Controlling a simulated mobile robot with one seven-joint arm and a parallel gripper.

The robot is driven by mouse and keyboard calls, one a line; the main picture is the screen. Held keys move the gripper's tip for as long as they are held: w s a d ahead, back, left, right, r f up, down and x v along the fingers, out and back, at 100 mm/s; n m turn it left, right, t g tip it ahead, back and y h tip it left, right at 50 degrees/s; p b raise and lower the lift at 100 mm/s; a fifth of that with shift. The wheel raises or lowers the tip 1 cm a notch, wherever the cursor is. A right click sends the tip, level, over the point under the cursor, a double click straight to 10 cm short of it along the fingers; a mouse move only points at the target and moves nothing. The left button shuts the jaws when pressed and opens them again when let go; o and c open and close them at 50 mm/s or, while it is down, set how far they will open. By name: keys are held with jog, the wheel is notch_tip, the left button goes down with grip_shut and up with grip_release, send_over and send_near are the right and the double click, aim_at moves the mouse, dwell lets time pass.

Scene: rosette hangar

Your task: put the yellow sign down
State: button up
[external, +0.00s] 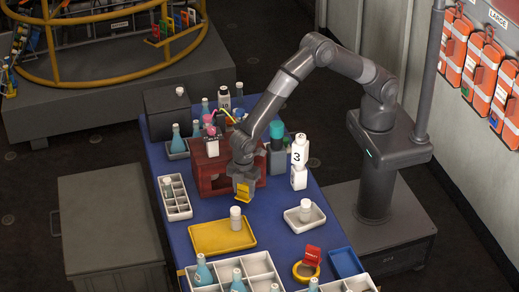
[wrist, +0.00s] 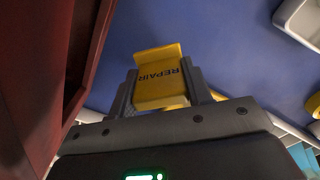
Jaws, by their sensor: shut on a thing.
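The yellow sign (wrist: 160,78) reads "REPAIR", upside down in the wrist view, and sits between my two fingers. In the external view the yellow sign (external: 243,191) hangs at the end of my arm, in front of the dark red wooden rack. My gripper (wrist: 160,92) is shut on it, and it also shows in the external view (external: 243,183). The blue table mat (wrist: 215,45) lies beyond the sign. I cannot tell whether the sign's lower edge touches the mat.
The red rack (external: 210,172) is close on the gripper's left. A yellow tray (external: 205,238) with a white-capped jar stands in front. A white tray (external: 317,222) is to the right. A red sign on a yellow ring (external: 308,265) stands near the front. Blue mat between them is clear.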

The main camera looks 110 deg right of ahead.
aim_at(244, 196)
jog(key=shift+f, duration=1.75)
jog(key=shift+f, duration=0.1)
jog(key=o, duration=1)
notch_tip(244, 196, up, 12)
jog(key=shift+r, duration=0.1)
